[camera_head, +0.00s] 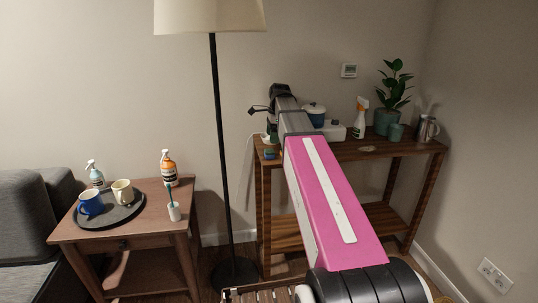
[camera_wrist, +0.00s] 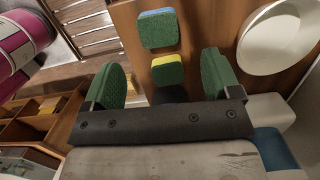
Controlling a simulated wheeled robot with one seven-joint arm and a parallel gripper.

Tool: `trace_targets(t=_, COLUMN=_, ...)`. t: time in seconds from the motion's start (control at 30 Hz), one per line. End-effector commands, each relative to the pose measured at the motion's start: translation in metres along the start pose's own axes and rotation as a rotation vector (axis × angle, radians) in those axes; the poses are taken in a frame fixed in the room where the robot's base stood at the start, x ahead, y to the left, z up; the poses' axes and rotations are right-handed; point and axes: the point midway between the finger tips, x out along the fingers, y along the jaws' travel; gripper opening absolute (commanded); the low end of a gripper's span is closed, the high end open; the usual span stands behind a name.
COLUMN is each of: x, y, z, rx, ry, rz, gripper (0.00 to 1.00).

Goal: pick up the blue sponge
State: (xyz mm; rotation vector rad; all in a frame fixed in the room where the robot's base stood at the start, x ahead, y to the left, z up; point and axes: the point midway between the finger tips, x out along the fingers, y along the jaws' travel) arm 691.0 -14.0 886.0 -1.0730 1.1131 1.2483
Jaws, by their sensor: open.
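The blue sponge (camera_wrist: 157,29) shows in the wrist view as a rounded green pad with a blue edge, lying on the brown wooden top. A second sponge with a yellow edge and green face (camera_wrist: 168,70) lies nearer to me. My gripper (camera_wrist: 163,63) is open and empty, its two green-padded fingers wide apart. The yellow-edged sponge shows in the gap between the fingers, partly hidden by the dark gripper body. The blue-edged one is beyond the fingertips. In the head view a small blue-green patch (camera_head: 270,155) shows at the shelf's left end, below my wrist.
A white bowl (camera_wrist: 281,38) is close right of my gripper. On the wooden shelf (camera_head: 410,147) stand a spray bottle (camera_head: 360,122), plant pots (camera_head: 386,121) and a metal mug (camera_head: 427,128). A floor lamp (camera_head: 220,130) stands left. A side table (camera_head: 150,222) holds a tray with mugs.

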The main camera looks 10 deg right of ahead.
Motion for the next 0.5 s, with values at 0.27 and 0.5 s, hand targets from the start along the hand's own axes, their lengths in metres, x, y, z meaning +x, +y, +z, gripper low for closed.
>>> trace_targets(t=0.27, x=0.028, y=0.0, z=0.0, rx=-0.001, ry=0.0, rz=0.0, gripper=0.83)
trace_targets(t=0.5, x=0.047, y=0.002, z=0.002, rx=-0.001, ry=0.0, rz=0.001, gripper=0.83)
